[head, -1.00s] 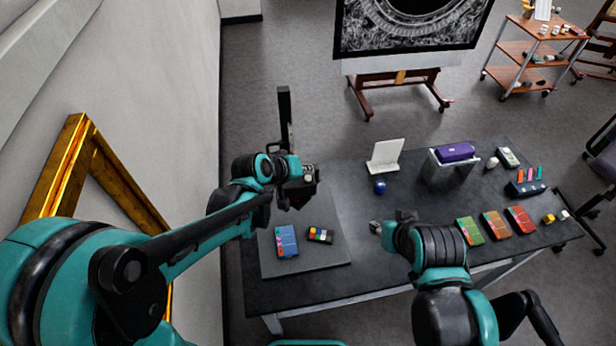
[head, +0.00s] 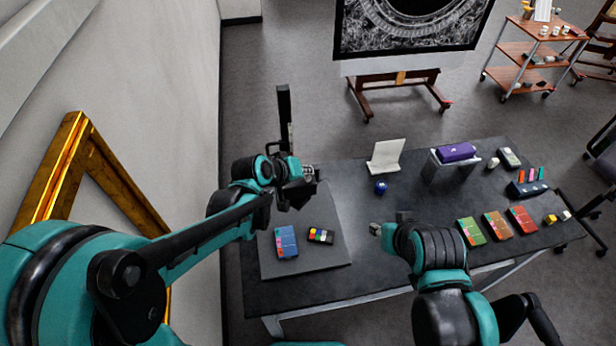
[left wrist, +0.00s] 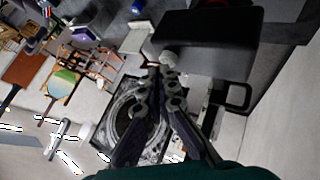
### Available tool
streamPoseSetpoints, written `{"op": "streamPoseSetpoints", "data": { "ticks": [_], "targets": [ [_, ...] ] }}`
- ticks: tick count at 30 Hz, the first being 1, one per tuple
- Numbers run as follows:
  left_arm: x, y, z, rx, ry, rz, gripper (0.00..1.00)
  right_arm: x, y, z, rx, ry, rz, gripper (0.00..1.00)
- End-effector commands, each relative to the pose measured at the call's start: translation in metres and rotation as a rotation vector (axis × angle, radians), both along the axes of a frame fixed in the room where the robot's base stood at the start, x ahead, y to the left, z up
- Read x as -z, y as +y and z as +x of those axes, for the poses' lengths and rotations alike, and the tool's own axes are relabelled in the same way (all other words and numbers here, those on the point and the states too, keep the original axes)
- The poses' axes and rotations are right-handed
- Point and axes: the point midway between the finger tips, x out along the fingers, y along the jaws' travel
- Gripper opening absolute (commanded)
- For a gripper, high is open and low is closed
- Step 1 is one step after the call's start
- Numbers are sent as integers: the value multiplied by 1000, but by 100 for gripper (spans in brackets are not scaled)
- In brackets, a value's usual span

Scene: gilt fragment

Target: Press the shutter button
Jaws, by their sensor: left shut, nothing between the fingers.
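In the left wrist view a large dark camera-like box (left wrist: 212,38) fills the upper right. A pale round part (left wrist: 168,58), which looks like the shutter button, sits at its near left edge. My left gripper (left wrist: 163,72) is shut and empty, with its tips right by that pale part; I cannot tell whether they touch. In the head view my left gripper (head: 300,190) is over the grey base board (head: 325,262), beside a black upright column (head: 284,110). The wrist hides the camera there. My right gripper (head: 376,229) is low over the table's middle; its fingers are too small to read.
On the base board lie a blue card box (head: 287,242) and a colour chart (head: 321,235). Several coloured boxes (head: 497,226) lie right of my right arm.

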Motion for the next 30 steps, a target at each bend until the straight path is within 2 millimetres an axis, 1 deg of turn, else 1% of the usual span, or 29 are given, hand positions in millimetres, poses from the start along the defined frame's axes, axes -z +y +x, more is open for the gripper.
{"op": "streamPoseSetpoints", "data": {
  "ticks": [14, 22, 26, 30],
  "targets": [
    [6, 0, 0, 0, 0, 0, 0, 7, 0, 0, 0, 0, 0, 38],
    [6, 0, 0, 0, 0, 0, 0, 6, 0, 0, 0, 0, 0, 38],
    [3, 0, 0, 0, 0, 0, 0, 4, 0, 0, 0, 0, 0, 38],
    [-4, 0, 0, 0, 0, 0, 0, -1, 0, 0, 0, 0, 0, 38]
  ]
}}
